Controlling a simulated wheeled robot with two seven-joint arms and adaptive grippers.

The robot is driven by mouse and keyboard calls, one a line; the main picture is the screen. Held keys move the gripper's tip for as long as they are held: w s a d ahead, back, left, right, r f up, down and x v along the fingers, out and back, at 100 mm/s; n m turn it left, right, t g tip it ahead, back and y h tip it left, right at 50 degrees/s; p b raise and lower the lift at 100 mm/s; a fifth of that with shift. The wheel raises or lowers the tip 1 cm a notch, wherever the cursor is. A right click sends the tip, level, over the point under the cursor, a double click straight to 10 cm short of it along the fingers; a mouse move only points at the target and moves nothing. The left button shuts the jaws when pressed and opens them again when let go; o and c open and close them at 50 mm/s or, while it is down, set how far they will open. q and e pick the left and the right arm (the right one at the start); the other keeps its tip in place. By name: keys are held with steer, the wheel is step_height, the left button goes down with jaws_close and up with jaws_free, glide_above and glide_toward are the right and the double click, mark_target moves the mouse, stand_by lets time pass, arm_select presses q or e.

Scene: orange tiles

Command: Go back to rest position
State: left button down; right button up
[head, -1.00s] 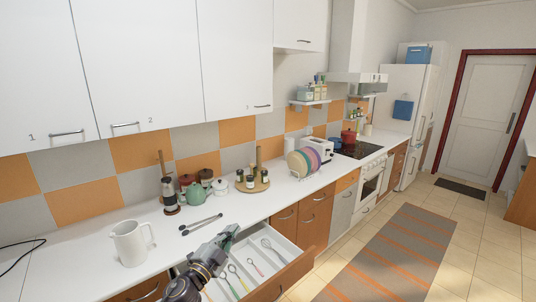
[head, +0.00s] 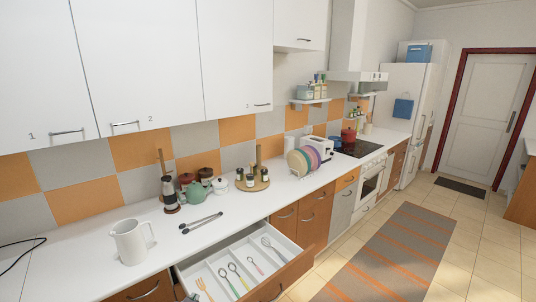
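Neither of my grippers is visible in the head view now. A small dark piece at the bottom edge near the open drawer may be part of my arm, but I cannot tell. The drawer (head: 285,275) below the counter is pulled open. Inside it lie several utensils, among them a whisk (head: 272,246), a spoon-like tool (head: 235,270) and an orange fork (head: 204,289).
A white pitcher (head: 130,243) stands at the counter's left. A green teapot (head: 195,194), a round tray (head: 262,185) with jars, a rack of coloured plates (head: 303,161) and a toaster (head: 320,147) stand further along. The open drawer juts out over the floor. A striped rug (head: 395,255) lies at right.

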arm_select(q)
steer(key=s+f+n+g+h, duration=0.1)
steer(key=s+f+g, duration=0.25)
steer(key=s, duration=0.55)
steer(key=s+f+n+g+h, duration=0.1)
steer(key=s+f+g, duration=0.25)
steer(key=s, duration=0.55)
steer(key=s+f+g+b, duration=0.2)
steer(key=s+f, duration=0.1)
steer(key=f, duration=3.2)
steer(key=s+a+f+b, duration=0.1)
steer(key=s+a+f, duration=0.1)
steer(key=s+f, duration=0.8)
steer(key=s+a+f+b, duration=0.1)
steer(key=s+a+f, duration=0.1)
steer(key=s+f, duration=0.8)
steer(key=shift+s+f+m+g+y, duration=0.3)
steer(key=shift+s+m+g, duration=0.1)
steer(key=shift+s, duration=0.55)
